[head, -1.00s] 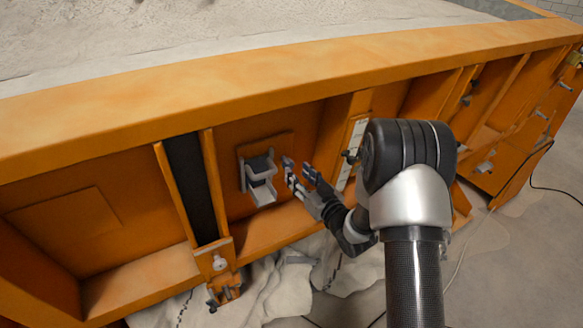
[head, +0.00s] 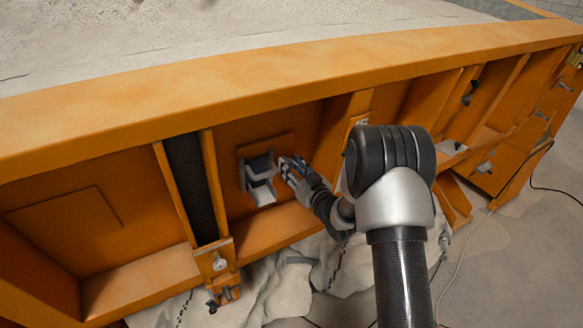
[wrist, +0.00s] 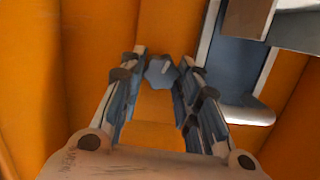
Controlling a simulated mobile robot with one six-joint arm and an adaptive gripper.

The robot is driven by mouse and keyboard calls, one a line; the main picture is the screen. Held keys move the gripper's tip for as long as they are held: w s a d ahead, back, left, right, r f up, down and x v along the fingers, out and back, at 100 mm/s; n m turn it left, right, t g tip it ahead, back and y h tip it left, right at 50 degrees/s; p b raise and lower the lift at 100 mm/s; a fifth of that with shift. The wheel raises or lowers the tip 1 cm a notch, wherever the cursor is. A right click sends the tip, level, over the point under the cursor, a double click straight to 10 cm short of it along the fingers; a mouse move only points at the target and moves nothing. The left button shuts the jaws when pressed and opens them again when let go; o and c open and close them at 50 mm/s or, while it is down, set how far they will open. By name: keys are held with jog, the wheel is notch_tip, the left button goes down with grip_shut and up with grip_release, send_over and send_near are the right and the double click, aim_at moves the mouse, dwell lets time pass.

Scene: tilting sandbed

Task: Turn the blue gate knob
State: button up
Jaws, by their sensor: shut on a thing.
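The blue gate knob (wrist: 160,72) is a small, grey-blue, lobed knob on the orange wall, between my fingertips in the wrist view. My gripper (head: 287,165) reaches the wall just right of a small chute in the head view. In the wrist view my gripper (wrist: 164,64) has one finger on each side of the knob and is shut on it. In the head view the fingers largely cover the knob, so its turn angle cannot be told there.
The pale chute with a dark gate (head: 262,180) stands close left of my gripper; its channel (wrist: 246,112) is close to the right finger in the wrist view. Orange ribs and a ledge (head: 265,232) frame the bay. Sand lies above the thick rim (head: 250,88).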

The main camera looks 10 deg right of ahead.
jog(key=c, duration=0.3)
